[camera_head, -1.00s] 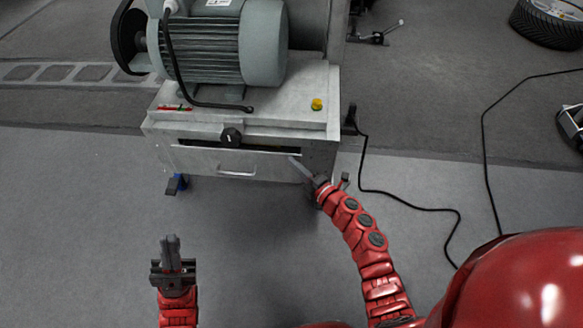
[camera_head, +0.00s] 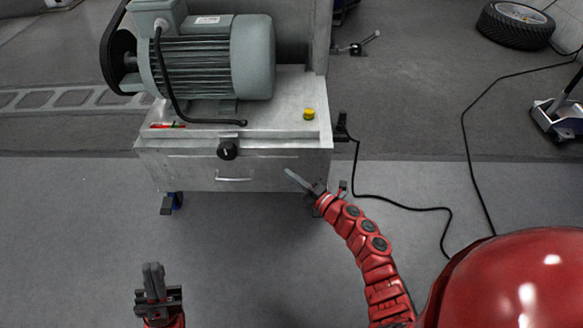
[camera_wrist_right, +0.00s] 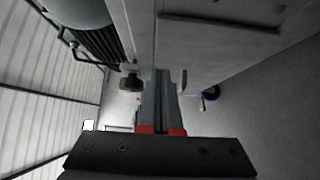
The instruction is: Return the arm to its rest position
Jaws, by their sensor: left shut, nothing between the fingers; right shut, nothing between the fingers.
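My right arm (camera_head: 362,245) is red and reaches up from the lower right in the head view. Its gripper (camera_head: 297,180) is shut and empty, in front of the right part of the grey machine cabinet's front. In the right wrist view its fingers (camera_wrist_right: 160,100) are together, with the cabinet's surface beside them. I cannot tell whether they touch it. My left gripper (camera_head: 153,278) is shut and empty, low at the left over the floor, apart from the cabinet.
The cabinet (camera_head: 190,160) has a drawer with a handle (camera_head: 233,179), shut flush, and a black knob (camera_head: 227,151). A grey motor (camera_head: 205,60) stands on top beside a yellow button (camera_head: 309,114). A black cable (camera_head: 400,207) lies right. Floor before the cabinet is clear.

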